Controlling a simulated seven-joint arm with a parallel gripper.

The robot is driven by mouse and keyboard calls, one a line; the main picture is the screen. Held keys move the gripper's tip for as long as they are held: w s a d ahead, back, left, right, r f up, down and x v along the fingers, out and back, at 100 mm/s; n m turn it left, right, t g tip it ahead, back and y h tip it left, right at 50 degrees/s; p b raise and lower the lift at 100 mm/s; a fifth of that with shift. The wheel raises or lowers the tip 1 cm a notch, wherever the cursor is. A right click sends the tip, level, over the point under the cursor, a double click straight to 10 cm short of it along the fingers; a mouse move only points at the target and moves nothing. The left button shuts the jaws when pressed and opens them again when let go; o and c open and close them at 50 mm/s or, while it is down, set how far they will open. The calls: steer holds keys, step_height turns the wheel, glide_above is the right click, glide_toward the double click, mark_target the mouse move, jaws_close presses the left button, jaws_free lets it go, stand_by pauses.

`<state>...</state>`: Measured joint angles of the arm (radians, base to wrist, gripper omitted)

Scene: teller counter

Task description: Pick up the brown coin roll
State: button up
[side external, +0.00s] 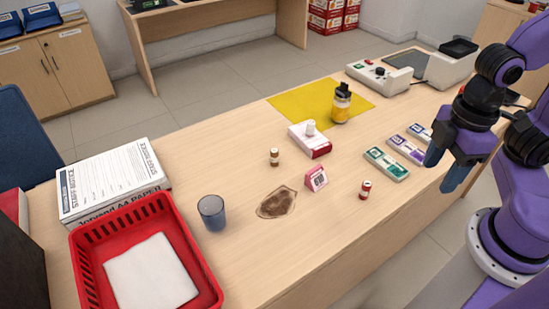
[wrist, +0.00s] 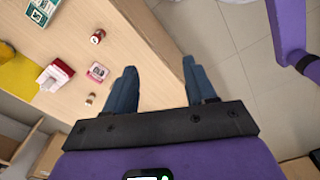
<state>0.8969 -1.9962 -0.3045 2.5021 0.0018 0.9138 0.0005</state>
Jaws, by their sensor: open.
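The brown coin roll (side external: 274,157) is small, with a pale middle band and brown ends. It stands upright on the counter, left of the red and white box in the side view. In the wrist view the brown coin roll (wrist: 90,99) is small, left of my fingers. My gripper (side external: 445,168) is open and empty, over the counter's right end, well apart from the roll. In the wrist view my gripper (wrist: 159,66) shows two blue fingers spread apart, with the counter edge and floor beyond. A similar red roll (side external: 366,190) stands nearer my gripper.
A pink sign (side external: 316,179), the red and white box (side external: 310,141) and a dark brown stain (side external: 277,203) surround the roll. Banknote bundles (side external: 386,163) lie toward my gripper. A blue cup (side external: 212,213) and red basket (side external: 206,285) are at left. A bottle (side external: 340,104) stands on a yellow mat (side external: 290,103).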

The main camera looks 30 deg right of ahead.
mark_target(275, 153)
steer(key=w+a+f+n+t+h, duration=0.3)
steer(key=w+a+f+n+h, duration=0.15)
steer(key=w, duration=0.55)
steer(key=w+a+f+n+t+h, duration=0.3)
steer(key=w+f+h, duration=0.25)
steer(key=w, duration=0.55)
steer(key=w+a+f+n+t, duration=0.2)
steer(key=f+n+t, duration=0.1)
steer(key=f, duration=0.2)
steer(key=w+a+f+n+t, duration=0.3)
steer(key=f+n, duration=0.1)
steer(key=f, duration=0.2)
steer(key=w+a+f+n+t+y, duration=0.1)
steer(key=w+a+f+n+t, duration=0.1)
steer(key=f, duration=0.3)
steer(key=shift+w+a+f+n+t, duration=0.15)
steer(key=shift+w+f+n+t, duration=0.1)
steer(key=shift+n+t, duration=0.5)
steer(key=x, duration=1.2)
steer(key=shift+a+r, duration=0.1)
steer(key=shift+x, duration=2.65)
steer(key=shift+r, duration=0.15)
